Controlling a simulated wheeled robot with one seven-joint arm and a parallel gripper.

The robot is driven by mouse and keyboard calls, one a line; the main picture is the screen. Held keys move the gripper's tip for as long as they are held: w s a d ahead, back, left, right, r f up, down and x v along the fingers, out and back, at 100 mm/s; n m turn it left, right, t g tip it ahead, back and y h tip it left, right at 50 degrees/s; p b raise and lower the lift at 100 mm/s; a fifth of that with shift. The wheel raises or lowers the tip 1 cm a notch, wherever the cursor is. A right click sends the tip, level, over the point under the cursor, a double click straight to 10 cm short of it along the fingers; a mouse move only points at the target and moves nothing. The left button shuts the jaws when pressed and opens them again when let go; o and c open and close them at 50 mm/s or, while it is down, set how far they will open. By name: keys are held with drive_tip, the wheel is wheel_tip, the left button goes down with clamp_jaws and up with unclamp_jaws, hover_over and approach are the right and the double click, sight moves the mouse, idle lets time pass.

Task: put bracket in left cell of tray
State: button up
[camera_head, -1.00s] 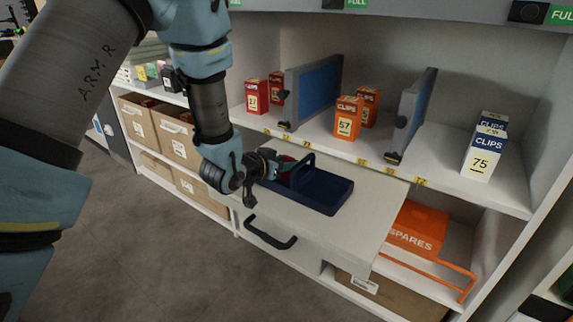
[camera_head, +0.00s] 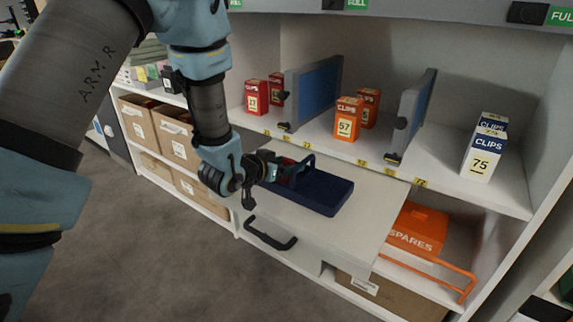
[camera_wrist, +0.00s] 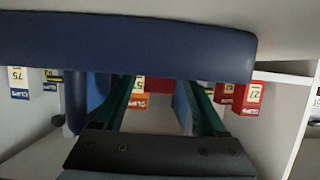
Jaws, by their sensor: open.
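A dark blue bar, seemingly part of the tray (camera_wrist: 130,45), crosses that view in front of the fingers. A small red patch shows beside the gripper; I cannot tell whether it is the bracket. The left cell is mostly hidden.
The pull-out shelf (camera_head: 365,222) is bare right of the tray. Behind it are red clips boxes (camera_head: 252,97), orange clips boxes (camera_head: 347,120), blue-white clips boxes (camera_head: 482,158) and two upright dividers (camera_head: 318,90). An orange spares box (camera_head: 418,228) is lower right.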

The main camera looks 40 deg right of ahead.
drive_tip(key=p+v, duration=0.1)
drive_tip(key=v, duration=0.9)
drive_tip(key=shift+r, duration=0.15)
drive_tip(key=shift+p+v, duration=0.55)
drive_tip(key=shift+v, duration=0.25)
drive_tip(key=shift+a, duration=0.1)
drive_tip(key=w+a+n+t+y, duration=0.2)
drive_tip(key=w+a+n+y, duration=0.15)
drive_tip(key=w+a, duration=0.45)
drive_tip(key=w+a+n+t+y, duration=0.1)
drive_tip(key=w+a+n+y, duration=0.3)
drive_tip(key=a, duration=0.6)
drive_tip(key=s+a+r+n+g+y, duration=0.1)
drive_tip(key=s+a+n+g+y, duration=0.1)
drive_tip(key=a, duration=0.8)
drive_tip(key=s+a+r+n+g+y, duration=0.2)
drive_tip(key=s+a+n+y, duration=0.1)
drive_tip(key=a, duration=0.8)
drive_tip(key=shift+s+n+g, duration=0.4)
drive_tip(key=shift+s+n, duration=0.25)
drive_tip(key=shift+s, duration=0.05)
